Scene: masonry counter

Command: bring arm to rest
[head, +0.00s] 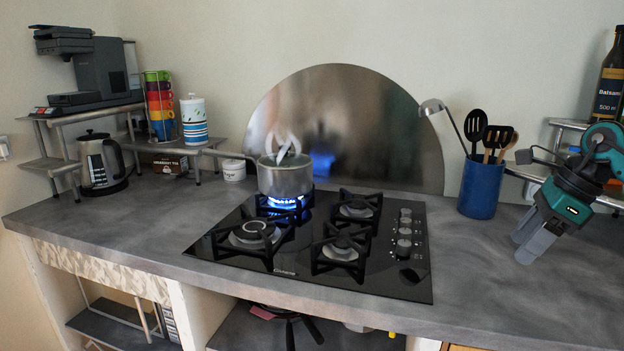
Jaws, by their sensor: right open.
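My right arm comes in from the right edge, teal and dark grey. Its right gripper (526,243) points down and to the left above the right part of the counter. The two grey fingers look close together from this angle, with nothing seen between them. The gripper is to the right of the blue utensil holder and apart from it. My left arm and gripper are not in the picture.
A grey pot (284,177) stands on the lit back-left burner of the black gas hob (385,278). A blue utensil holder (480,190) with several utensils is left of the gripper. A dark bottle (609,85) stands at the far right. Counter (480,285) is clear right of the hob.

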